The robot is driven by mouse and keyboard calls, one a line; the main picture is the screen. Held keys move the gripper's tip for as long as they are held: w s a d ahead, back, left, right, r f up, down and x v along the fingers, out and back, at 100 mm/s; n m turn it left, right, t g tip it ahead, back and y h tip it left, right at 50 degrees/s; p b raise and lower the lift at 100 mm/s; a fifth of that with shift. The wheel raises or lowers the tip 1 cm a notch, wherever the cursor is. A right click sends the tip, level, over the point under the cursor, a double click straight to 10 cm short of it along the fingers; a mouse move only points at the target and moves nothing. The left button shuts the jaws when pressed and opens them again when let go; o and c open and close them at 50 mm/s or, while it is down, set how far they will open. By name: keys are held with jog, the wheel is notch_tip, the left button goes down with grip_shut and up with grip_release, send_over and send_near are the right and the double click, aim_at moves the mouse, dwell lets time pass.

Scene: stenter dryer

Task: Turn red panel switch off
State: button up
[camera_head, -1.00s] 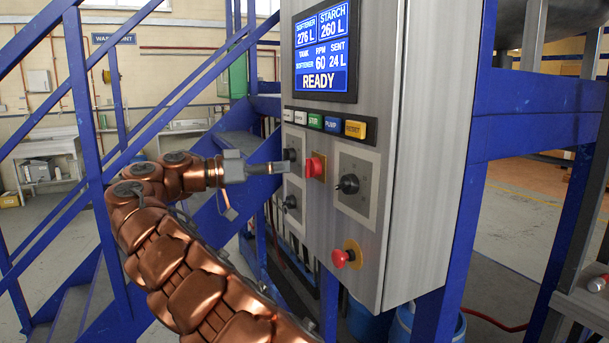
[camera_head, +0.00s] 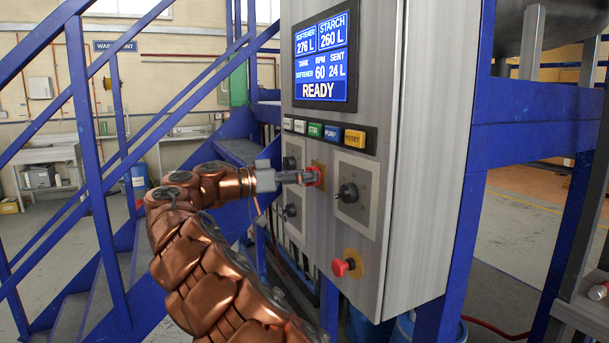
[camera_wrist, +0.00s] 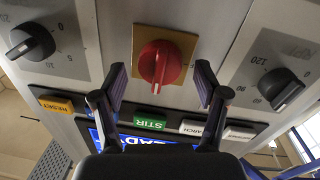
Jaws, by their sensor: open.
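The red panel switch (camera_wrist: 161,63) is a round red knob with a raised grip bar on a yellow-brown square plate (camera_wrist: 183,41). In the wrist view it sits between the two fingers of my gripper (camera_wrist: 160,85), which are apart on either side of it and do not visibly touch it. In the head view my gripper (camera_head: 302,178) is right at the red switch (camera_head: 317,176) and hides part of it. The switch is mounted on the grey control panel (camera_head: 375,85).
Black dials (camera_head: 348,193) flank the switch. A row of labelled buttons, including the green STIR button (camera_head: 315,130), runs above it. A red mushroom button (camera_head: 341,267) is below. The screen (camera_head: 322,60) reads READY. Blue stair rails (camera_head: 95,170) stand to the left.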

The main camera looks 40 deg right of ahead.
jog(key=shift+d, duration=0.15)
jog(key=c, duration=1.2)
